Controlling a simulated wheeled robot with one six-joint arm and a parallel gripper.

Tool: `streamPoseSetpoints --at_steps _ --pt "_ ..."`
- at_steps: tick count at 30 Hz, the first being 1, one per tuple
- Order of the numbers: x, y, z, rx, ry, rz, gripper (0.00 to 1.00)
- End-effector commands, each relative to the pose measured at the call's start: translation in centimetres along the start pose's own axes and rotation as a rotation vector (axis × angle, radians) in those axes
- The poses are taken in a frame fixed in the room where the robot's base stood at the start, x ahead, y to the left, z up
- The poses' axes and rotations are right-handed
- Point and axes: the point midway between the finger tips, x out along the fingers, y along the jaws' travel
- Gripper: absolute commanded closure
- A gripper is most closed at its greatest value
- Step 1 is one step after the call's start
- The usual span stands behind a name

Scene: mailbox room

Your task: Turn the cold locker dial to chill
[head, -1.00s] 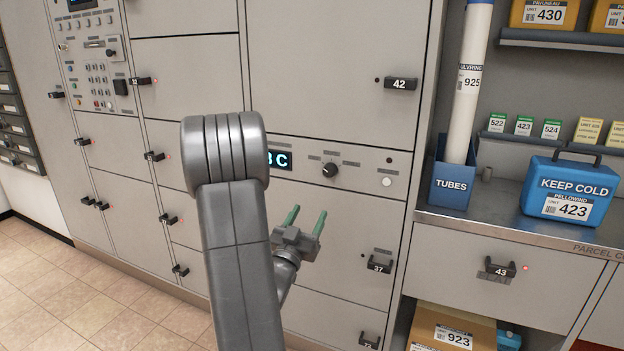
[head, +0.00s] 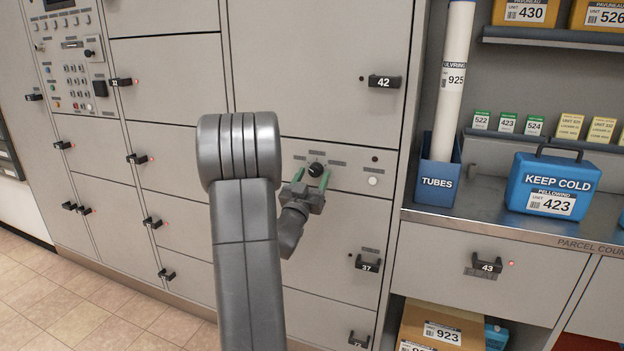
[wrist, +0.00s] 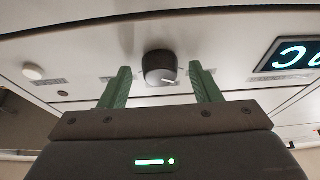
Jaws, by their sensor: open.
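The cold locker dial is a round black knob (head: 316,169) on the grey panel strip below door 42. In the wrist view the dial (wrist: 160,68) shows a pale pointer line and sits between and beyond my fingertips. Small labels surround it, too blurred to read. My gripper (head: 312,178) has two green fingers, open and empty, just in front of the dial. In the wrist view the gripper (wrist: 160,85) has one finger to each side of the dial, with no clear contact. A lit display (wrist: 293,55) shows at the right of the wrist view; my arm hides it in the head view.
A white round button (head: 373,181) sits right of the dial. Door handles 42 (head: 384,82) and 37 (head: 367,263) stick out above and below. A counter at right holds a blue tube holder (head: 437,185) and a blue KEEP COLD box (head: 553,185). Floor at left is clear.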

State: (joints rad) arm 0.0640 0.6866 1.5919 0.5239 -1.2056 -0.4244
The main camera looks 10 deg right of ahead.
Motion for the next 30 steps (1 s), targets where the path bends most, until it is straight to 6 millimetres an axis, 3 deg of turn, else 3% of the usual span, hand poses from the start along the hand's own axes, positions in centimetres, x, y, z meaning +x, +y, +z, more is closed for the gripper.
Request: streamPoseSetpoints --at_steps 4,11,20,30 --pt "-0.02 -0.01 0.00 0.000 0.000 0.000 0.43" --pt "-0.03 -0.02 -0.01 0.000 0.000 0.000 0.87" --pt "-0.08 -0.09 0.07 0.028 0.002 0.011 0.87" --pt "-0.15 -0.35 0.22 0.220 0.004 0.090 0.87"
